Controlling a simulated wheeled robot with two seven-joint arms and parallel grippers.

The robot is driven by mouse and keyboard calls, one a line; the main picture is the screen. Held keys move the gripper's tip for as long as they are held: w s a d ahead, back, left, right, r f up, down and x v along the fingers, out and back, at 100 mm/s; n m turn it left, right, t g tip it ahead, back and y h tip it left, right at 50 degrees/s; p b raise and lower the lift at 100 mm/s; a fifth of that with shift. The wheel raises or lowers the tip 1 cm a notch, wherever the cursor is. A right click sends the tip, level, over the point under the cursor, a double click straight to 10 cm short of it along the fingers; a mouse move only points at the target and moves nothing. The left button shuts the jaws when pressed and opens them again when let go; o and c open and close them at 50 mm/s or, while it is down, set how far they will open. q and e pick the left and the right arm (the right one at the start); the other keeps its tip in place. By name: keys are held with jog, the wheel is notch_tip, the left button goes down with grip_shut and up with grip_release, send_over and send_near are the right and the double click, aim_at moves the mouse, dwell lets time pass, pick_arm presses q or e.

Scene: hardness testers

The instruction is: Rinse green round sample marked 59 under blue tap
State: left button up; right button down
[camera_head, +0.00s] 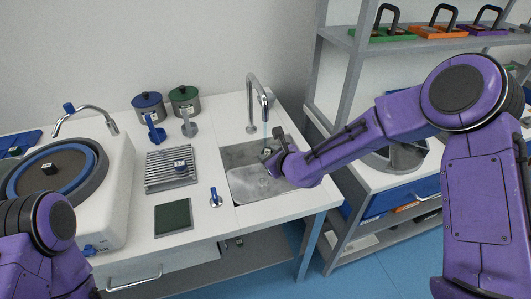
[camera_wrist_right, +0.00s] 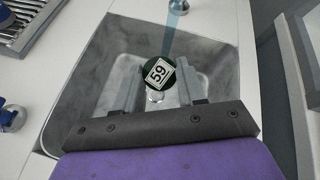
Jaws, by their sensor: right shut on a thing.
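The round sample marked 59 (camera_wrist_right: 157,71) shows a white label and a dark green rim in the right wrist view. My right gripper (camera_head: 273,157) is shut on it, one finger on each side, inside the sink (camera_head: 233,178). A grey curved tap (camera_head: 252,93) with a bluish spout end stands behind the sink. A thin blue water stream (camera_wrist_right: 171,35) falls from it and appears to meet the sample's upper edge. A small blue-topped lever (camera_head: 215,196) stands left of the sink. My left arm shows at the lower left; its gripper is out of view.
A ridged metal rack (camera_head: 170,176) holds another small sample (camera_head: 180,166). A dark green pad (camera_head: 173,217) lies in front of it. Blue (camera_head: 148,107) and green (camera_head: 184,100) lidded pots stand behind. A wheel machine (camera_head: 110,170) is at left, a shelf unit (camera_head: 344,90) at right.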

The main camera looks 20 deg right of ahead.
jog(key=s+r+p, duration=0.2)
jog(key=s, duration=0.7)
jog(key=shift+s+d, duration=0.15)
jog(key=shift+s, duration=0.15)
notch_tip(320, 180, up, 6)
jog(key=d+m+h, duration=0.2)
jog(key=shift+d+r+h, duration=0.15)
jog(key=shift+r+h, duration=0.05)
jog(key=shift+h, duration=0.1)
jog(key=shift+s, duration=0.15)
